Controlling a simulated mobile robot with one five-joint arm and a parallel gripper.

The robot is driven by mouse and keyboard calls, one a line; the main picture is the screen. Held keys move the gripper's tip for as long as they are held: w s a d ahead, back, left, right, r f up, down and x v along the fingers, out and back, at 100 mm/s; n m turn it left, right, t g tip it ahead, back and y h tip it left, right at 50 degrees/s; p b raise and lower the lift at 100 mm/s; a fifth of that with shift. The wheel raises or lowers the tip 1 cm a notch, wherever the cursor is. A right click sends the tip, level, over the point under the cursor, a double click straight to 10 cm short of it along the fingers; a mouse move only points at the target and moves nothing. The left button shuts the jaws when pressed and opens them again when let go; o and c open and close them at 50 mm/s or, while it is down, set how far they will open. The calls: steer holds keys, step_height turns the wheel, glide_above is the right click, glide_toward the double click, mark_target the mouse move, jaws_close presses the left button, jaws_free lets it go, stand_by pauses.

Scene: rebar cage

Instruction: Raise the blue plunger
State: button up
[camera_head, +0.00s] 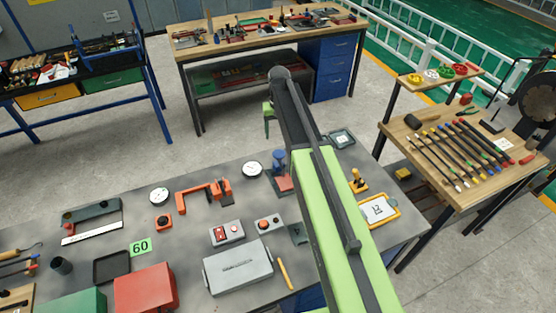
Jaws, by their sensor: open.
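The blue plunger (279,158) stands upright on a small red base (285,184) on the grey workbench, just left of my arm. It looks like the blue upper part of a small press-like device. My arm reaches up and away over the bench, past the plunger. Its far end is beyond the bench's back edge. A green part of my gripper (268,118) shows below that end, open and apart from the plunger. The rest of my gripper is hidden behind the arm, and the fingertips are hard to make out.
Near the plunger are a dial gauge (252,169), an orange clamp-like tool (205,193), a red-button box (268,223) and a grey case (238,267). Right of my arm stand a yellow joystick (358,181) and a yellow-framed tablet (378,209). A wooden table (460,195) holds bars.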

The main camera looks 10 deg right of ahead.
mark_target(279, 153)
step_height(279, 153, down, 13)
steer(key=b, duration=1.1)
steer(key=shift+r, duration=0.2)
jaws_close()
